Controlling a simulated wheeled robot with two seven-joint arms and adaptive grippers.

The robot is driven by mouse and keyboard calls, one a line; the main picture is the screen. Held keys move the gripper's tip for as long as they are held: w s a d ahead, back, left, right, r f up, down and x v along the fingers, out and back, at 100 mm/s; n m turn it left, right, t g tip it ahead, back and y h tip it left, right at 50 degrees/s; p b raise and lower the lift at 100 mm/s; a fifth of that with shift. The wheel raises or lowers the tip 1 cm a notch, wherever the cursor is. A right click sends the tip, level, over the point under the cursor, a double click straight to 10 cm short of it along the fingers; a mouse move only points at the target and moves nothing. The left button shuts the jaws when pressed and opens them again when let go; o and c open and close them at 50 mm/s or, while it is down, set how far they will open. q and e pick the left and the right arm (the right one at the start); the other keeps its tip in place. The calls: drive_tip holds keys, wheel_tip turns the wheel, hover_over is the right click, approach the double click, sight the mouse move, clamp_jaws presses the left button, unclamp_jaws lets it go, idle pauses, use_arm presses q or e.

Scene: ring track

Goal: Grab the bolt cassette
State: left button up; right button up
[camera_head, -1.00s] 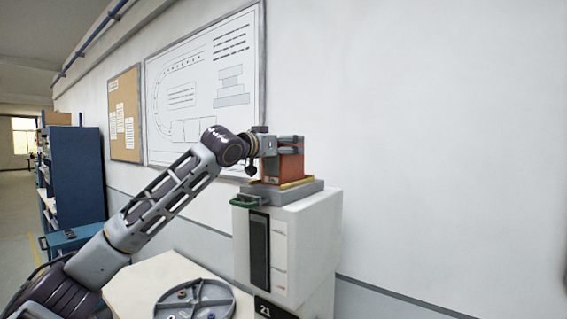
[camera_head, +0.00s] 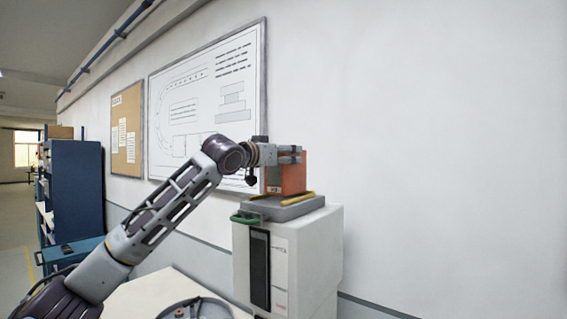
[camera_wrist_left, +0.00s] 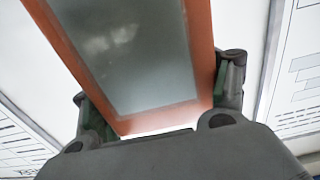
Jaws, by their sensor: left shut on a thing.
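The bolt cassette (camera_head: 291,177) is an orange box at the top of the white cabinet, over a grey plate with yellow edge strips. In the left wrist view the cassette (camera_wrist_left: 206,62) shows an orange frame around a grey translucent window. My left gripper (camera_head: 289,155) is shut on it from the left, with one finger at each side of the frame in the wrist view. The cassette is upright. I cannot tell for sure whether its bottom touches the plate. My right gripper is not in view.
The white cabinet (camera_head: 316,240) carries the grey plate (camera_head: 285,210) with a green handle (camera_head: 245,217). A round grey tray (camera_head: 196,308) lies on a pale table (camera_head: 150,292) below. A blue shelf (camera_head: 75,190) stands at the left. The wall is close behind.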

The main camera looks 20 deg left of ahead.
use_arm(q)
wheel_tip(320, 180, up, 7)
drive_tip(key=shift+d+f+b, duration=0.1)
drive_tip(key=shift+d+b, duration=0.05)
drive_tip(key=shift+b, duration=0.15)
drive_tip(key=shift+r, duration=0.75)
